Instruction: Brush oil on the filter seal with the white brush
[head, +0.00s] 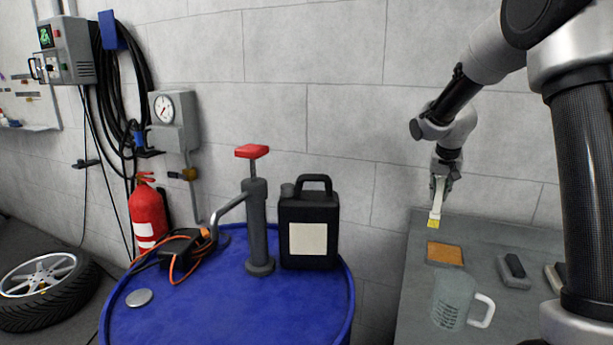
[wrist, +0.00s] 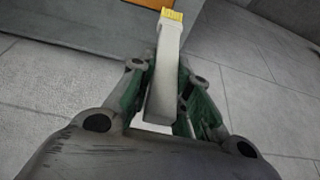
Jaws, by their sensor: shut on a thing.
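My gripper (head: 445,176) is shut on the white brush (head: 437,200) near the back left of the grey bench. The brush points downward, with its yellow bristles at the lower end. In the wrist view the brush (wrist: 165,75) sits between the fingers of my gripper (wrist: 158,88), bristles toward the top of the picture. In the head view the bristles appear just above an orange-brown square pad (head: 445,254); I cannot tell whether they touch the bench. I cannot make out a filter or its seal in either view.
On the grey bench (head: 415,300) stand a clear measuring jug (head: 452,303) with a white handle and a dark block (head: 513,270). To the left, a blue drum (head: 215,310) bears a hand pump (head: 258,225) and a black canister (head: 309,225). A wall is behind.

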